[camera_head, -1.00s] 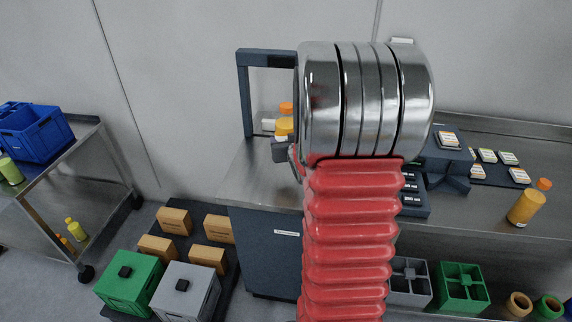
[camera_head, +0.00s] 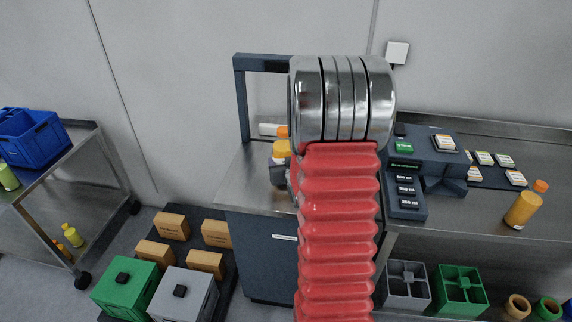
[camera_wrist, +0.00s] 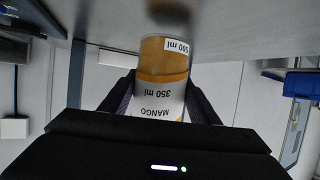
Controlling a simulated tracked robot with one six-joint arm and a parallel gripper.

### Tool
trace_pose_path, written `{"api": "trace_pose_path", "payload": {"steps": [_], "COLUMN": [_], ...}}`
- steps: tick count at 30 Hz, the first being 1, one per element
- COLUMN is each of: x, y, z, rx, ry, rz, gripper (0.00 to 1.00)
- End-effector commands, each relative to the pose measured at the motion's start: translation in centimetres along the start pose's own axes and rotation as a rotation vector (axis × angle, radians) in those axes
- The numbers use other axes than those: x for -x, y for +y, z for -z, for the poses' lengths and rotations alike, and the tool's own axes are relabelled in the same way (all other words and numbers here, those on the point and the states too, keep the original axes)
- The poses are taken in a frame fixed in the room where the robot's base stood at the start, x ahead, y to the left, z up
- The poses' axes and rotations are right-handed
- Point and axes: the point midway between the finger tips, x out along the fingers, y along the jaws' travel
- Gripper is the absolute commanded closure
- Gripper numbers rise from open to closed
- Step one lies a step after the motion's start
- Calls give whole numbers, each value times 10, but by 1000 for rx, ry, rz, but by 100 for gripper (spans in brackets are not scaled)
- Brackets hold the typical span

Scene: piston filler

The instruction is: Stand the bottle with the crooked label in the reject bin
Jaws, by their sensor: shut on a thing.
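My gripper (camera_wrist: 158,98) is shut on an orange-yellow bottle (camera_wrist: 165,62), with one dark finger on each side. Its white label reads "MANGO 350 ml", upside down in the wrist view; I cannot tell whether it is crooked. A white "500 ml" marking shows beside it. In the head view the bottle (camera_head: 281,148) is upright with an orange cap, at the steel counter's left end, partly hidden by my arm. Whether it touches the counter is hidden. A blue bin (camera_head: 37,148) stands on the left cart; no reject marking is readable.
A dark frame (camera_head: 241,100) rises behind the held bottle. Another orange bottle (camera_head: 522,209) stands on the right counter. A control box (camera_head: 405,198) and label cards (camera_head: 484,158) are there too.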

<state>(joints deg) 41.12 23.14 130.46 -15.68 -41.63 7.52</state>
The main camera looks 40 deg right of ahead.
Motion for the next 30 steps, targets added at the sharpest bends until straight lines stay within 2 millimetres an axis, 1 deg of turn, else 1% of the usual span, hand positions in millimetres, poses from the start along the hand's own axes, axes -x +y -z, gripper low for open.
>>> {"api": "trace_pose_path", "payload": {"steps": [1, 5, 17, 18, 25, 30], "x": [-2, -6, -7, -6, -6, -6], "y": [0, 0, 1, 1, 1, 1], "z": [-5, -12, -14, -16, -16, -16], "rx": [-1, 1, 0, 0, 0, 0], "ry": [1, 3, 4, 0, 1, 1], "rz": [0, -1, -1, -1, -1, -1], "gripper": [86, 86, 86, 42, 26, 26]}}
